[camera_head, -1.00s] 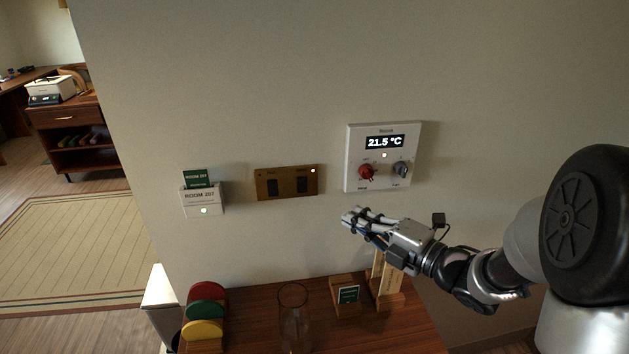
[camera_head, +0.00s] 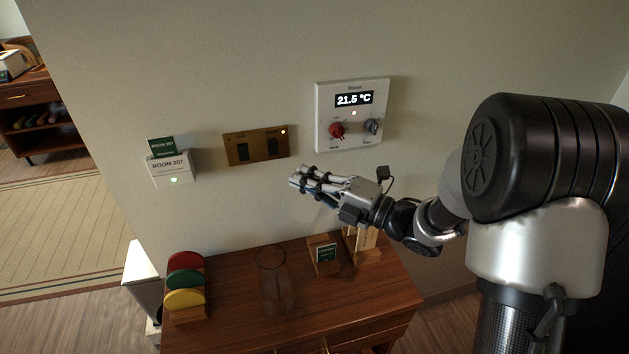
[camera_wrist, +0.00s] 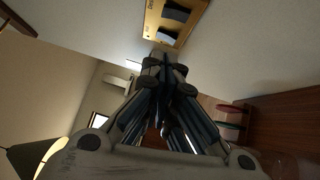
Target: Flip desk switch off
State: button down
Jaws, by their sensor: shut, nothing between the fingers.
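A brass switch plate (camera_head: 256,158) is on the wall, with a left dark rocker (camera_head: 242,151) and a right dark rocker (camera_head: 272,146). A small light glows at its upper right corner. Its labels are too small to read in the head view. The plate (camera_wrist: 153,22) also shows at the top of the wrist view, partly cut off, with small lettering beside the rockers. My gripper (camera_head: 299,180) is shut and empty, below and right of the plate in the head view, apart from it. In the wrist view the closed fingertips (camera_wrist: 165,66) point towards the plate.
A thermostat (camera_head: 322,90) with red and grey knobs is on the wall right of the plate. A card holder (camera_head: 172,170) with a green light is to the left. Below, a wooden desk (camera_head: 235,318) bears a glass (camera_head: 274,285), coloured discs (camera_head: 186,279) and a small sign (camera_head: 326,254).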

aim_at(273, 148)
jog(key=w+a+b, duration=0.1)
jog(key=w+a, duration=0.5)
jog(key=shift+w+r, duration=0.3)
jog(key=shift+r, duration=0.15)
jog(key=shift+r, duration=0.1)
jog(key=shift+w+r+m+p, duration=0.1)
jog(key=shift+w+m+p, duration=0.15)
jog(key=shift+m+p, duration=0.1)
